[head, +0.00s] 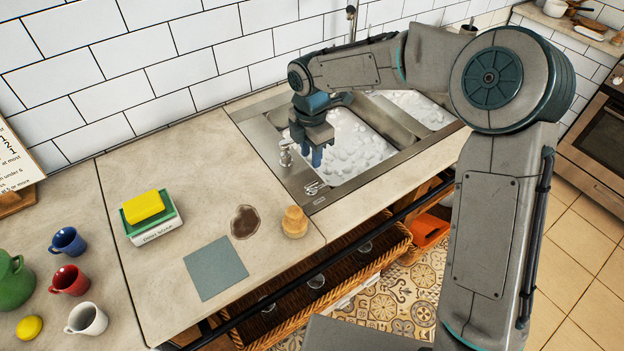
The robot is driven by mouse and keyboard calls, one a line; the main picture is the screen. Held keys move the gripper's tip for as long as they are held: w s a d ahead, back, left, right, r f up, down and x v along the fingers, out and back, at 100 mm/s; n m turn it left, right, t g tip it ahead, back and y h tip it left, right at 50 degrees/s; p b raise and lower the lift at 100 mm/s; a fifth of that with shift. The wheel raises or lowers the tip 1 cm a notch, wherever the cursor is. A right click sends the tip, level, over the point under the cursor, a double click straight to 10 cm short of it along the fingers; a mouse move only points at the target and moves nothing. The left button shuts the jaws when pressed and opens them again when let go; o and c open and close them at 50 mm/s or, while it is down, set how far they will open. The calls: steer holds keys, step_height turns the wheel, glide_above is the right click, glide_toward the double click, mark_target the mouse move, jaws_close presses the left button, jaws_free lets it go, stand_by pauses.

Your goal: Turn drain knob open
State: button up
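The sink (294,186) is a steel double basin set in the counter, with white foam (358,150) in its near basin. A small upright metal knob (285,155) stands on the sink's left rim. My gripper (311,156) points down just right of this knob, over the left edge of the foamy basin. Its blue fingers look apart from the knob. They are too small in view to tell how far they are open, and I see nothing between them. The drain itself is hidden under the foam.
Small marks or metal pieces (312,188) show on the rim near the knob. Cups stand far left.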

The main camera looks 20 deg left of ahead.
mark_target(312, 184)
step_height(312, 184, down, 11)
steer(key=shift+r+p, duration=0.15)
steer(key=shift+p, duration=0.35)
steer(key=shift+d, duration=0.1)
jaws_close()
